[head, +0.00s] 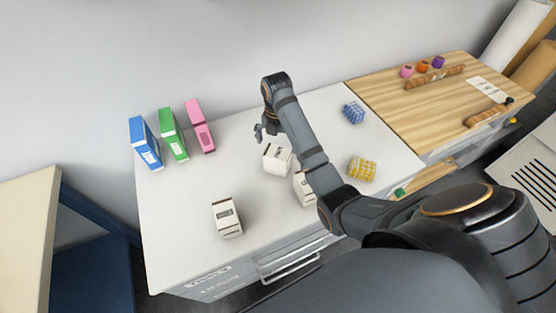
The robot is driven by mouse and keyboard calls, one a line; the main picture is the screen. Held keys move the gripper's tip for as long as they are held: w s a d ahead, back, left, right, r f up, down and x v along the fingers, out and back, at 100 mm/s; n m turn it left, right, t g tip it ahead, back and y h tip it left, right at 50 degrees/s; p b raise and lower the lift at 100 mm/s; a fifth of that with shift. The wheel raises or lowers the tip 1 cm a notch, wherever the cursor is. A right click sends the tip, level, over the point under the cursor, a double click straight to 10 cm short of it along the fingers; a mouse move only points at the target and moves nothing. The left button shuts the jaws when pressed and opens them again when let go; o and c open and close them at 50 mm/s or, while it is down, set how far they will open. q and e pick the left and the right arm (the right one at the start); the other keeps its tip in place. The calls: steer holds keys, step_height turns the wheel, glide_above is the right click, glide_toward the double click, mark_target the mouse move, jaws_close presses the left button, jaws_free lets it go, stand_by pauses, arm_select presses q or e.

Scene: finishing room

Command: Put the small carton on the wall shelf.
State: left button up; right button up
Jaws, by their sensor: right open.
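Three white cartons with dark bands and labels stand on the white counter (185,255). One carton (227,217) is at the front left. A wider one (277,160) is near the middle. A third (303,190) is partly hidden behind my right arm. I cannot tell for sure which is the small carton. My right gripper (262,131) is open and empty, pointing down just behind the middle carton; I cannot tell its exact height. My left gripper is out of view. No wall shelf shows in this view.
Blue (146,143), green (173,135) and pink boxes (200,126) stand at the back left. A blue patterned item (353,112) and a yellow one (362,168) lie right of my arm. A wooden worktop (400,97) with several small things adjoins the counter. The counter's left front is clear.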

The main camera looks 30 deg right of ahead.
mark_target(277, 152)
step_height(277, 152, down, 5)
steer(key=b, duration=0.4)
steer(key=shift+f+b, duration=0.2)
steer(key=shift+b, duration=0.15)
steer(key=shift+w+r, duration=0.1)
step_height(277, 152, down, 5)
steer(key=b, duration=0.4)
steer(key=shift+d, duration=0.15)
steer(key=c, duration=1.3)
steer(key=shift+c, duration=0.2)
